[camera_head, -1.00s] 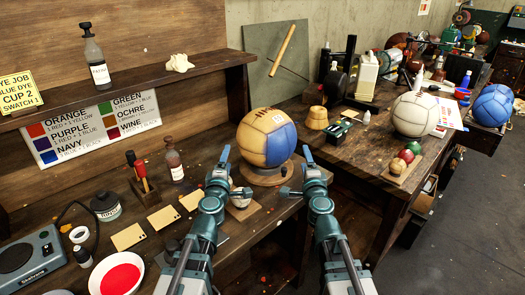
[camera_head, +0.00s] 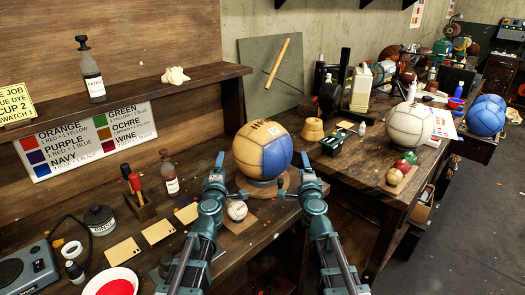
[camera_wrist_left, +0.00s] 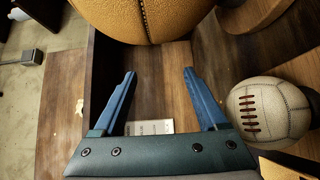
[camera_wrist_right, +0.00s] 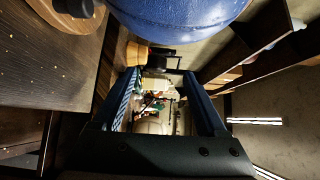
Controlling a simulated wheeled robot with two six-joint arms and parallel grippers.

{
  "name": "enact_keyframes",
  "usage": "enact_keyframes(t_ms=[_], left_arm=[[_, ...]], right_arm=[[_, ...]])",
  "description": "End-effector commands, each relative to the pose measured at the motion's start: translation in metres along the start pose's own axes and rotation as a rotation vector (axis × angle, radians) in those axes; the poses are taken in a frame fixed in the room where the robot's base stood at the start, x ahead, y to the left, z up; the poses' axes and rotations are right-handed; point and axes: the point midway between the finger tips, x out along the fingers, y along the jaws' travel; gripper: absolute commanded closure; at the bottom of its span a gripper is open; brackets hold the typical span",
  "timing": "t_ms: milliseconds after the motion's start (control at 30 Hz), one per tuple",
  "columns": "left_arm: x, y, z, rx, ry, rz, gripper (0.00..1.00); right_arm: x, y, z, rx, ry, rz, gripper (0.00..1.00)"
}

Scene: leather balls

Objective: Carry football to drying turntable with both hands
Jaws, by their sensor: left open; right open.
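The football (camera_head: 250,150), a tan and blue panelled ball with lacing on top, rests on a round wooden stand (camera_head: 283,183) near the end of the left bench. I cannot tell whether this stand is the drying turntable. My left gripper (camera_head: 228,178) is open and empty, at the ball's near left side. My right gripper (camera_head: 295,178) is open and empty, at its near right side. The ball's tan side (camera_wrist_left: 145,18) is ahead of the left fingers in the left wrist view. Its blue side (camera_wrist_right: 180,15) is ahead of the right fingers in the right wrist view.
A small white laced ball (camera_head: 237,210) lies close to my left gripper. A white ball (camera_head: 409,125) and small coloured balls (camera_head: 402,166) are on the right bench.

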Motion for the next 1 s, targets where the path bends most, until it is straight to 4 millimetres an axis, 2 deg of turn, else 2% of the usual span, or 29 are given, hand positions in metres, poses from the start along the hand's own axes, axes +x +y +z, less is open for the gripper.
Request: enact_keyframes(t_ms=[33,100,500,667,1000], left_arm=[[0.015,0.0,0.0,0.0,0.0,0.0,0.25],[0.028,0.0,0.0,0.0,0.0,0.0,0.25],[0.099,0.0,0.0,0.0,0.0,0.0,0.25],[0.096,0.0,0.013,0.0,0.0,0.0,0.25],[0.095,0.0,0.015,0.0,0.0,0.0,0.25]], right_arm=[[0.015,0.0,0.0,0.0,0.0,0.0,0.25],[0.028,0.0,0.0,0.0,0.0,0.0,0.25],[0.099,0.0,0.0,0.0,0.0,0.0,0.25],[0.095,0.0,0.014,0.0,-0.002,0.0,0.25],[0.095,0.0,0.015,0.0,0.0,0.0,0.25]])
